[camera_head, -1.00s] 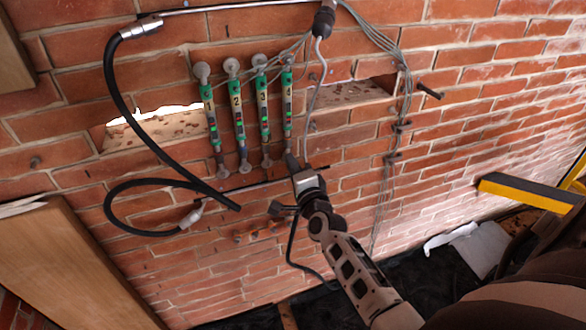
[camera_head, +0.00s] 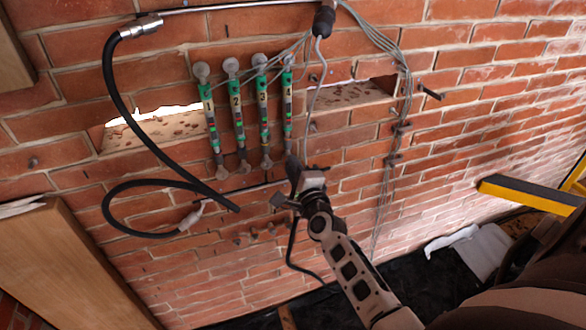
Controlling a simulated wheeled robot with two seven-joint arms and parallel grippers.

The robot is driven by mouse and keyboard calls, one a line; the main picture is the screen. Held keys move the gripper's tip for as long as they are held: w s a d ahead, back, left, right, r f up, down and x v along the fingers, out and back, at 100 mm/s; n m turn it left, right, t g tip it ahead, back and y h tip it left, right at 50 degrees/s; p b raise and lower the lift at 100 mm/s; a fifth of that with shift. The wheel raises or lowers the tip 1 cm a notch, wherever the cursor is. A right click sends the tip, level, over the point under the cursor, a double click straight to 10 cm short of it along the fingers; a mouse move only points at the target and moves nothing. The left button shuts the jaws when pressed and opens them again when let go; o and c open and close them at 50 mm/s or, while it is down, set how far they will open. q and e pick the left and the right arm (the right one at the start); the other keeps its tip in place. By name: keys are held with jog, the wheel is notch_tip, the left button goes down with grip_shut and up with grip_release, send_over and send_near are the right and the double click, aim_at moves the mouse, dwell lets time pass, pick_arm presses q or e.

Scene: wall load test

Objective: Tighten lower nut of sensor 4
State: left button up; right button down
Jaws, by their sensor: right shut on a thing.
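Four green and grey sensors are mounted upright on the brick wall. Sensor 4 (camera_head: 287,95) is the rightmost of them, with its number on it. Its lower end, where the lower nut sits, is hidden behind my right gripper (camera_head: 291,162). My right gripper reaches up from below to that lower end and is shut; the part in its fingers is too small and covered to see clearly. Sensor 3 (camera_head: 263,108) and sensor 2 (camera_head: 237,112) hang to the left with their lower ends showing. My left gripper is not in view.
A thick black hose (camera_head: 125,105) loops at the left. Grey cables (camera_head: 408,85) run down the wall at the right. Holes in the brickwork flank the sensors. A yellow and black bar (camera_head: 530,193) is at the right, and a wooden panel (camera_head: 70,265) at the lower left.

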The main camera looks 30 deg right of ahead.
jog(key=shift+s+f, duration=0.1)
jog(key=shift+f, duration=0.2)
jog(key=c, duration=1.6)
grip_release()
jog(key=o, duration=0.3)
jog(key=shift+r, duration=0.1)
jog(key=shift+o, duration=0.2)
jog(key=shift+r, duration=0.1)
jog(key=b+v, duration=0.1)
jog(key=v, duration=1.5)
